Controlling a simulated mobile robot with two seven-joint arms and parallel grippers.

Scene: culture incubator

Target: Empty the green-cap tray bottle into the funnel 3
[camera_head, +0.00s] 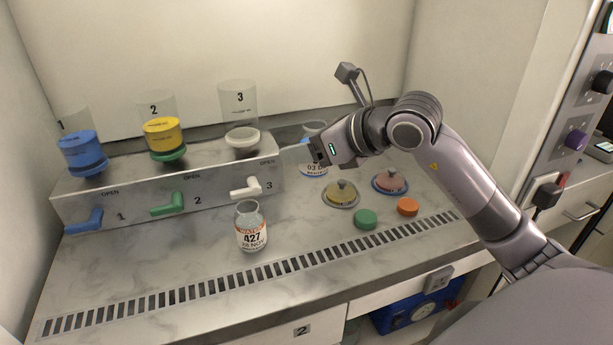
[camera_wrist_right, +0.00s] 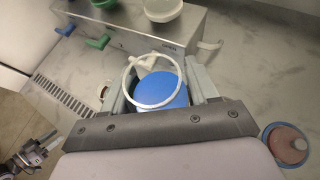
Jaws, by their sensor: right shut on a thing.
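My right gripper (camera_head: 322,152) is shut on an open clear bottle (camera_head: 314,168) whose label is partly hidden. In the right wrist view its round mouth, with blue contents inside (camera_wrist_right: 160,90), sits between the fingers (camera_wrist_right: 160,95). The bottle looks upright; I cannot tell whether it touches the counter. A green cap (camera_head: 365,218) lies loose on the counter. Funnel 3 (camera_head: 239,103) is a clear cylinder with a white base (camera_head: 242,139), left of the gripper; it looks empty. Its white valve handle (camera_head: 246,188) is below. A grey mechanical part at the wrist view's lower left may be my left gripper.
Funnel 1 (camera_head: 83,153) holds blue, funnel 2 (camera_head: 162,135) yellow.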

